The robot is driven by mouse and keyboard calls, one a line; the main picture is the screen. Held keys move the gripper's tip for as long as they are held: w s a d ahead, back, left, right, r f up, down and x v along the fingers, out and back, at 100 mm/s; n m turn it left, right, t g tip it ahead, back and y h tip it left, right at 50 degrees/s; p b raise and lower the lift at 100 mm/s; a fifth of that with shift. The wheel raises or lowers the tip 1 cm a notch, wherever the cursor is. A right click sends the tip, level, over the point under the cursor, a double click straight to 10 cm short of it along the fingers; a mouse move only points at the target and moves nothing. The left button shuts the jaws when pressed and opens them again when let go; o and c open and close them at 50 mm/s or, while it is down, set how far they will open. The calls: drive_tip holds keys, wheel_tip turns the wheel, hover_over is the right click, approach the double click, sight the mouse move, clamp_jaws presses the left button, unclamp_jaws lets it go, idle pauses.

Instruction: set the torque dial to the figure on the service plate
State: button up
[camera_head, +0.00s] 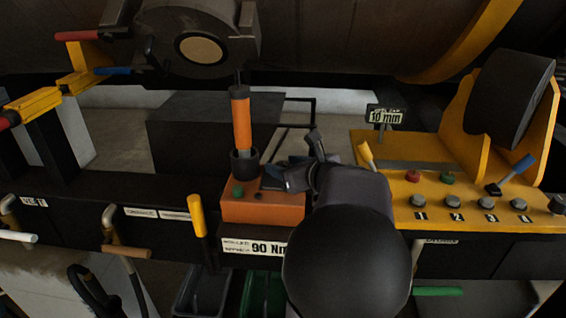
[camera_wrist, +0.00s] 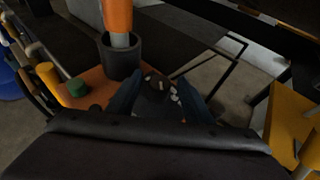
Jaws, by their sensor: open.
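The service plate (camera_head: 256,248) on the front edge below the orange box (camera_head: 262,210) reads "90 Nm"; its smaller print is too small to read. My gripper (camera_head: 290,178) is over the right side of that box. In the wrist view my gripper (camera_wrist: 160,98) is open, with one dark blue finger on each side of a dark round dial (camera_wrist: 158,84) with pale marks on its face. I cannot tell whether the fingers touch it, nor read its setting. In the head view my arm and gripper hide most of the dial.
An orange-handled tool (camera_head: 241,118) stands upright in a black cup beside the dial. A green button (camera_head: 238,191) and a yellow lever (camera_head: 198,215) are left of it. A yellow console (camera_head: 455,205) with numbered knobs and a "10 mm" sign (camera_head: 385,115) is to the right.

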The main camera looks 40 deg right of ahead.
drive_tip(key=shift+w+f, duration=0.2)
drive_tip(key=shift+w, duration=0.2)
drive_tip(key=c, duration=1.1)
drive_tip(key=shift+o, duration=0.2)
drive_tip(key=shift+d+y, duration=0.1)
drive_tip(key=shift+y, duration=0.3)
drive_tip(key=n+y+p, duration=0.1)
drive_tip(key=n+y, duration=0.1)
drive_tip(key=n+y+p, duration=0.2)
drive_tip(key=shift+r+n+y, duration=0.2)
drive_tip(key=shift+n+y, duration=0.1)
drive_tip(key=shift+y, duration=0.1)
drive_tip(key=n+g+y+p, duration=0.1)
drive_tip(key=n+y+p, duration=0.2)
drive_tip(key=shift+g, duration=0.4)
drive_tip(key=shift+f+n+g+y+p, duration=0.1)
drive_tip(key=shift+n+g+y+p, duration=0.2)
drive_tip(key=shift+n+y+p, duration=0.4)
